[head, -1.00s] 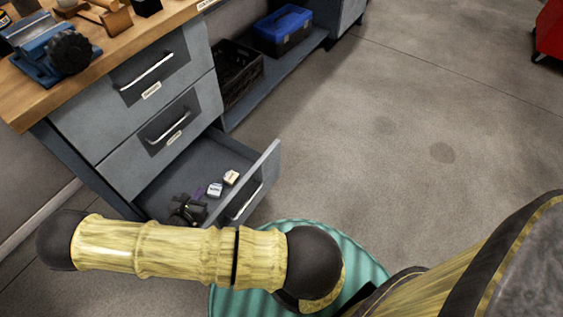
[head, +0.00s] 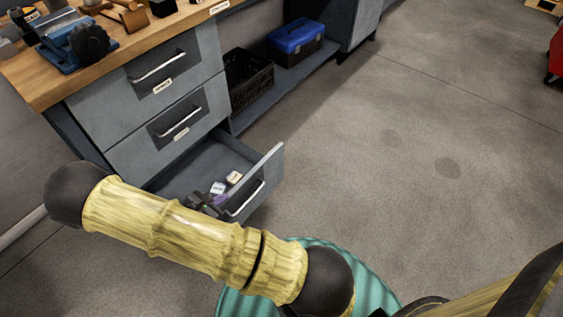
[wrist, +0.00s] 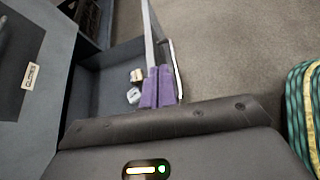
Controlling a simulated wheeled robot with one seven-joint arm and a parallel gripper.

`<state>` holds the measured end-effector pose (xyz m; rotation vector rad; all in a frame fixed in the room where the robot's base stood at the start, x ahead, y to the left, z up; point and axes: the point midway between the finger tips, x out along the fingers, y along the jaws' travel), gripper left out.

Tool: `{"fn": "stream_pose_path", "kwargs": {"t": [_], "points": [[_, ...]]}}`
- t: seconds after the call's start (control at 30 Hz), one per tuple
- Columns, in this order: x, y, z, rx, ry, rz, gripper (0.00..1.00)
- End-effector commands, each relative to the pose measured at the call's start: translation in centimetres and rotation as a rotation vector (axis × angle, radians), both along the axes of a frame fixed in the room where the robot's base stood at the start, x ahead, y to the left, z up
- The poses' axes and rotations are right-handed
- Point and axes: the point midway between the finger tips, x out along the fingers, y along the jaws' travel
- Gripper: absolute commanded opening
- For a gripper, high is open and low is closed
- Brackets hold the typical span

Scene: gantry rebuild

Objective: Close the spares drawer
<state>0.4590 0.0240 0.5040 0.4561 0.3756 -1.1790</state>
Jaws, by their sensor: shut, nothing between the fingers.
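The bottom drawer of the grey bench cabinet stands open, its front panel (head: 255,184) pulled well out with a bar handle on its outer face. It also shows in the wrist view (wrist: 95,85). Two small pale boxes (head: 226,183) lie inside it. My gripper (head: 218,201) is low at the drawer's front end, partly hidden behind my arm. In the wrist view its purple fingers (wrist: 158,72) are together and empty, overlapping the front panel near the handle (wrist: 177,70). I cannot tell whether they touch the panel.
Two shut drawers (head: 150,75) sit above the open one. The wooden benchtop (head: 40,90) holds a blue vise (head: 75,48). A black crate (head: 248,80) and blue toolbox (head: 296,37) stand on the low shelf. The concrete floor (head: 400,120) at right is clear.

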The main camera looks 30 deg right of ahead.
Motion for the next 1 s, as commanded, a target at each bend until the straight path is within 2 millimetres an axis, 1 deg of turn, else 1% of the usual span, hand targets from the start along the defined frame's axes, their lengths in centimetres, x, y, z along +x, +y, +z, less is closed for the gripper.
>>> {"fn": "stream_pose_path", "kwargs": {"t": [0.27, 0.47, 0.7, 1.0], "points": [[-2.0, -1.6, 2.2, 0.146, -0.047, -0.248, 0.00], [-4.6, -2.6, 4.8, 0.338, -0.119, -0.538, 0.00], [-7.5, -2.6, 8.4, 0.605, -0.244, -0.885, 0.00], [-9.8, -2.2, 13.2, 0.945, -0.463, -1.254, 0.00]]}}
